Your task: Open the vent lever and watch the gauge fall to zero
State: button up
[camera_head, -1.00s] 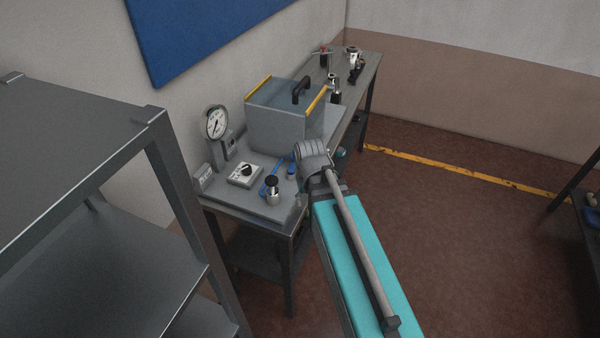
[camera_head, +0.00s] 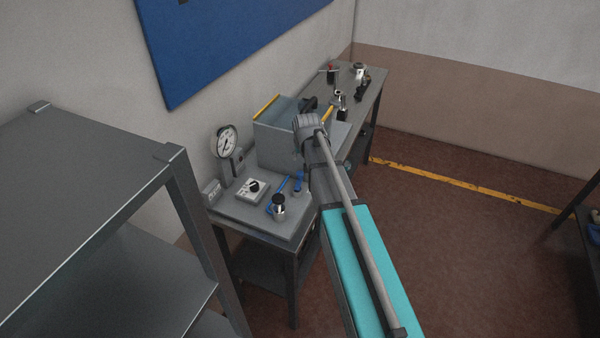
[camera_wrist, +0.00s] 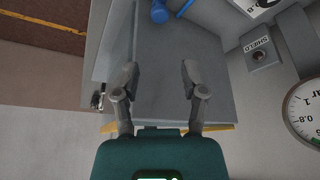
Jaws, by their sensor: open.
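The round white gauge (camera_head: 226,142) stands on a grey post at the back left of the bench; I cannot read its needle value. Part of the gauge also shows at the right edge of the wrist view (camera_wrist: 306,112). A blue lever (camera_head: 284,187) lies on the bench front beside a black-capped metal fitting; I take it for the vent lever. Blue parts (camera_wrist: 160,11) show at the top of the wrist view. My gripper (camera_wrist: 158,78) is open and empty, over the grey box's panel. In the head view my wrist hides the fingers.
The grey box (camera_head: 275,143) with yellow edges and a black handle stands behind the lever, partly covered by my wrist. A dial switch plate (camera_head: 252,188) sits between gauge and lever. A dark shelf rack (camera_head: 90,170) stands close on the left. Open floor (camera_head: 450,250) lies right.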

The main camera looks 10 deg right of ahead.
aim_at(302, 173)
jog(key=shift+f, duration=0.15)
jog(key=b+x, duration=1.2)
jog(key=x, duration=0.1)
jog(key=shift+w+f+b, duration=0.1)
jog(key=shift+f+b, duration=0.1)
jog(key=shift+b, duration=0.15)
dwell(0.4)
grip_shut()
jog(key=shift+s+d+m+h, duration=0.15)
jog(key=shift+d+m+h, duration=0.1)
jog(key=shift+m, duration=0.35)
jog(key=shift+s+d+m+h, duration=0.15)
jog(key=shift+m+h, duration=0.1)
jog(key=shift+m, duration=0.35)
grip_release()
